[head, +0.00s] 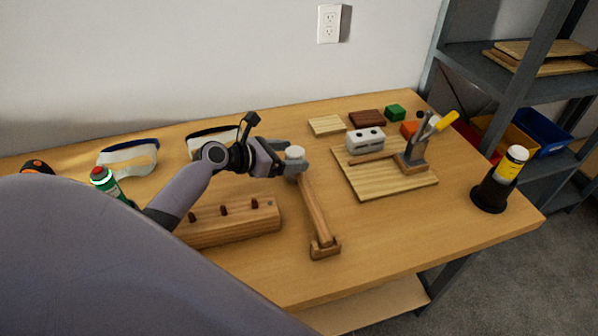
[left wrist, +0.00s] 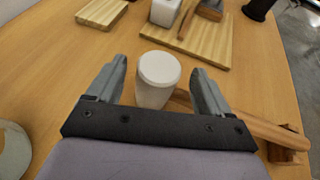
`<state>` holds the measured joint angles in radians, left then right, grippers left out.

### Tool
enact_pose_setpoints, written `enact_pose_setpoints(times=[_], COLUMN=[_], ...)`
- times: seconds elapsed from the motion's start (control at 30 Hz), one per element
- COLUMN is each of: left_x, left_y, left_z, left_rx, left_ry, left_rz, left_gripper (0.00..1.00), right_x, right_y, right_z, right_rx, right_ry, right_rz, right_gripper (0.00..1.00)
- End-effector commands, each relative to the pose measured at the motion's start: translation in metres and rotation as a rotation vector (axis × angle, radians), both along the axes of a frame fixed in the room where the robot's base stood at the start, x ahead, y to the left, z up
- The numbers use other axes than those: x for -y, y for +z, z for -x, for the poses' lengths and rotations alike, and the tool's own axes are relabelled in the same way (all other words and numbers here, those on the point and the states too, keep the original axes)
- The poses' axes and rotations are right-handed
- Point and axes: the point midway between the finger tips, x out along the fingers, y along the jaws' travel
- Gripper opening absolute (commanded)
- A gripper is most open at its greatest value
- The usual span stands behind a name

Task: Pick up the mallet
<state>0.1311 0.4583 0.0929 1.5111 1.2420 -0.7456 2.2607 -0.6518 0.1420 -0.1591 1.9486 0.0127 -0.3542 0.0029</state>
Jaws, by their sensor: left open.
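What I take to be the mallet has a white, round, slightly tapered head (head: 294,153), which also shows upright in the left wrist view (left wrist: 157,80). A long wooden bar (head: 314,210), seemingly its handle, runs from there toward the front of the table and ends at a small wooden block (head: 325,249). My right gripper is out of view.
A pegged wooden block (head: 232,225) lies below my left arm. A light board (head: 400,188) carries a white holed block (head: 365,140) and a clamp-like tool. A yellow bottle in a black holder (head: 500,180) stands at right. The front right tabletop is clear.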

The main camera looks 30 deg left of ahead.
Motion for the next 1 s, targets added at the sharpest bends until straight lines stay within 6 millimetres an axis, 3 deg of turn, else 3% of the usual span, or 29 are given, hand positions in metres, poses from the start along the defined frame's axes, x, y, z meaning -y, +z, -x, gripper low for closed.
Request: enact_pose_setpoints(times=[0.23, 0.57, 0.67, 0.8, 1.0], left_x=[0.011, 0.014, 0.014, 0.014, 0.014], left_y=[-0.011, -0.013, -0.013, -0.013, -0.011], left_z=[-0.028, -0.033, -0.033, -0.033, -0.033], left_rx=[0.001, 0.001, 0.001, 0.001, 0.004], left_ry=[0.001, -0.001, -0.001, -0.001, 0.000], left_rz=[-0.001, -0.003, -0.003, -0.003, -0.002], left_gripper=[0.80, 0.80, 0.54, 0.09, 0.08], right_x=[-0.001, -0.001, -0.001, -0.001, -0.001], right_y=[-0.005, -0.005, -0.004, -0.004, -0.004], right_z=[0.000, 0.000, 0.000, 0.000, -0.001], right_rx=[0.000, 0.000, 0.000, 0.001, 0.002], right_ry=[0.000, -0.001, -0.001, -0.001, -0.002], right_rz=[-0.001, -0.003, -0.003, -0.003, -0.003], right_gripper=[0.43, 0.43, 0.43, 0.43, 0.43])
